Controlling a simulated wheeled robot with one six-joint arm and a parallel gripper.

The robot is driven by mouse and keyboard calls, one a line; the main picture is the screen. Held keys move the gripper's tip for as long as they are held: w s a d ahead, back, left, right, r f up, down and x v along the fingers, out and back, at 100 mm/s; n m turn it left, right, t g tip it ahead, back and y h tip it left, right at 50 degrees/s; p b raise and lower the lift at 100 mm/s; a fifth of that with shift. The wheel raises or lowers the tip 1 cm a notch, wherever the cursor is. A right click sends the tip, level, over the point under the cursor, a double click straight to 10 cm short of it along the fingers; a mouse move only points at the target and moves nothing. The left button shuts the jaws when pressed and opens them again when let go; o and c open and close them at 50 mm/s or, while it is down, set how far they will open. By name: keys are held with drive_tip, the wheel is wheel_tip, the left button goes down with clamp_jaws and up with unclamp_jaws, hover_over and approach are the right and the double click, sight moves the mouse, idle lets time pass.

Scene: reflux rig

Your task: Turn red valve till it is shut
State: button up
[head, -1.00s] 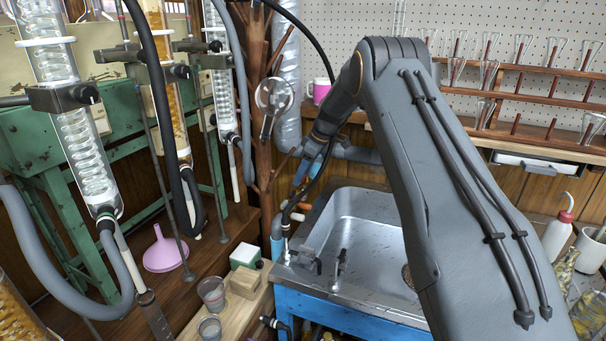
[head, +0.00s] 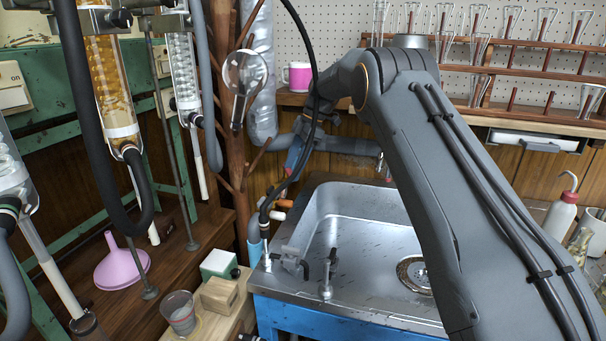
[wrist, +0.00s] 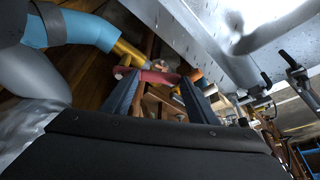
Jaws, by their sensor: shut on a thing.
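The red valve (wrist: 158,77) shows in the wrist view as a red handle on a yellow and blue pipe (wrist: 80,30). My gripper (wrist: 160,88) has one dark blue finger at each end of the handle and is shut on it. In the head view my gripper (head: 296,158) points down behind the sink's far left corner.
The metal sink (head: 345,225) lies right of and below my gripper. An orange-ended fitting (head: 286,203) and a black hose are close by. Glass condensers (head: 103,75), a pink funnel (head: 122,264) and a beaker (head: 179,310) stand to the left.

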drive_tip(key=shift+w+d+n+g+b, duration=0.3)
drive_tip(key=shift+d+n+g+b, duration=0.15)
drive_tip(key=shift+n+b, duration=0.6)
drive_tip(key=o, duration=1.2)
drive_tip(key=shift+d, duration=0.1)
drive_tip(key=shift+p, duration=0.3)
